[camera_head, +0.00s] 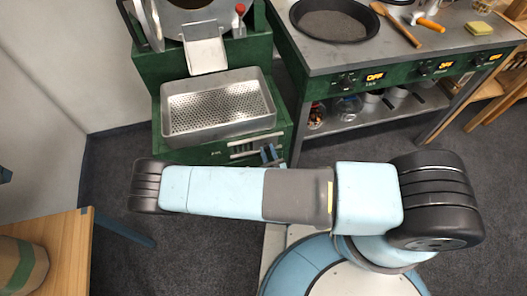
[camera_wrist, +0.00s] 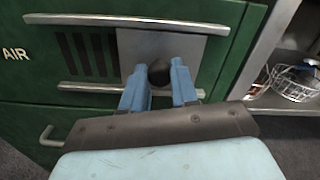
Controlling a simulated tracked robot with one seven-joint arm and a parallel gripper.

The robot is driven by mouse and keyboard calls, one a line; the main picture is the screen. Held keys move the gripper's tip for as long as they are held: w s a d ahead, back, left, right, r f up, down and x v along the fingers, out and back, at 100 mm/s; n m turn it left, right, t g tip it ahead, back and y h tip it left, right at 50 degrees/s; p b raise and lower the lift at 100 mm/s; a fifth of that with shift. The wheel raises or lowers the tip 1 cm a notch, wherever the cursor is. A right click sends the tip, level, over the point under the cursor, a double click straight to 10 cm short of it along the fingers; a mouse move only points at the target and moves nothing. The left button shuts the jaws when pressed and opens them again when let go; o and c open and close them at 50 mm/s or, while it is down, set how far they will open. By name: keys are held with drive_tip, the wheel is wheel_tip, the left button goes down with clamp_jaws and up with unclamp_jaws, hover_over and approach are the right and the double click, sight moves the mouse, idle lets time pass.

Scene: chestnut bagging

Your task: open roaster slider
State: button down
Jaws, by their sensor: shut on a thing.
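The roaster slider is a grey metal plate (camera_wrist: 205,55) with a round black knob (camera_wrist: 159,73), set between two horizontal metal rails on the green roaster front. The plate sits toward the right of the rails in the wrist view. Several dark vertical vent slots (camera_wrist: 85,55) show uncovered to its left, beside the word AIR. My gripper (camera_wrist: 160,82) has its two blue fingers shut on the knob, one on each side. In the head view my gripper (camera_head: 270,155) is at the right part of the roaster's lower front.
A perforated metal tray (camera_head: 218,105) sits above the slider, under the roaster's chute (camera_head: 205,54). A handle (camera_wrist: 48,136) is below left of the rails. A stove counter (camera_head: 400,50) with a lower shelf stands to the right. A wooden table (camera_head: 60,235) is at the lower left.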

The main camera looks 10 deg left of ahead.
drive_tip(key=shift+d, duration=0.15)
drive_tip(key=c, duration=0.9)
unclamp_jaws()
drive_tip(key=shift+s, duration=0.1)
drive_tip(key=shift+o, duration=0.2)
